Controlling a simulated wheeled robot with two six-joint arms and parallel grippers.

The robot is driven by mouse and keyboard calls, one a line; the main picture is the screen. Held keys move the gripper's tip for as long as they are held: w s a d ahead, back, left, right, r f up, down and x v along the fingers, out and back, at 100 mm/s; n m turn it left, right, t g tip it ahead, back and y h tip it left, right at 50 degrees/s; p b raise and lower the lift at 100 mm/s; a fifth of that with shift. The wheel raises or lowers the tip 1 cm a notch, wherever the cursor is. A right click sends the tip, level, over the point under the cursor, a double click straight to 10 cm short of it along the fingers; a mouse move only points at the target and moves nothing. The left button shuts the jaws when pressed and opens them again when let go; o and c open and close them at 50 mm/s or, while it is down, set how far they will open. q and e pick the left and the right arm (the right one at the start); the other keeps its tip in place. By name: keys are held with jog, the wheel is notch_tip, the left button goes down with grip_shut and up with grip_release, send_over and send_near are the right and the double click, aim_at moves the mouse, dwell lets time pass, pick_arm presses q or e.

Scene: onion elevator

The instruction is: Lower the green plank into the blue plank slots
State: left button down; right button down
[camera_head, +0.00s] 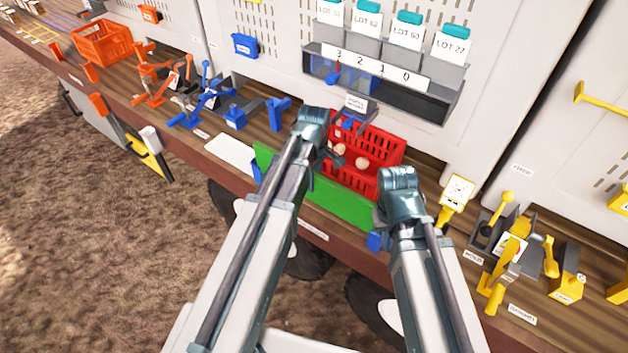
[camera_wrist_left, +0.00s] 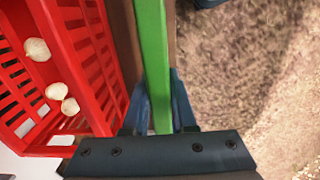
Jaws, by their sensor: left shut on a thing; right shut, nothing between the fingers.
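The green plank (camera_head: 340,202) stands on edge along the front of the bench, before the red crate. A blue plank slot (camera_head: 257,172) shows at its left end and another blue slot (camera_head: 374,241) at its right end. I cannot tell how deep the plank sits in them. My left gripper (camera_head: 332,156) is over the plank's middle. In the left wrist view the green plank (camera_wrist_left: 153,60) runs between the fingers of my left gripper (camera_wrist_left: 158,112), which is shut on it. My right arm is beyond the plank's right end; its fingers are hidden.
The red crate (camera_head: 384,145), holding several pale onions (camera_head: 362,163), stands just behind the plank. Blue levers and a white plate (camera_head: 231,152) lie to the left, yellow levers (camera_head: 553,258) to the right. Grey lot bins (camera_head: 400,75) hang above. Dirt ground lies past the bench edge.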

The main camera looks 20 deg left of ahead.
pick_arm(q)
jog(key=shift+f+b, duration=2.5)
jog(key=shift+f, duration=0.15)
jog(key=c, duration=0.6)
grip_release()
jog(key=shift+c, duration=0.2)
notch_tip(320, 180, up, 14)
jog(key=p, duration=1.4)
jog(key=shift+f, duration=0.15)
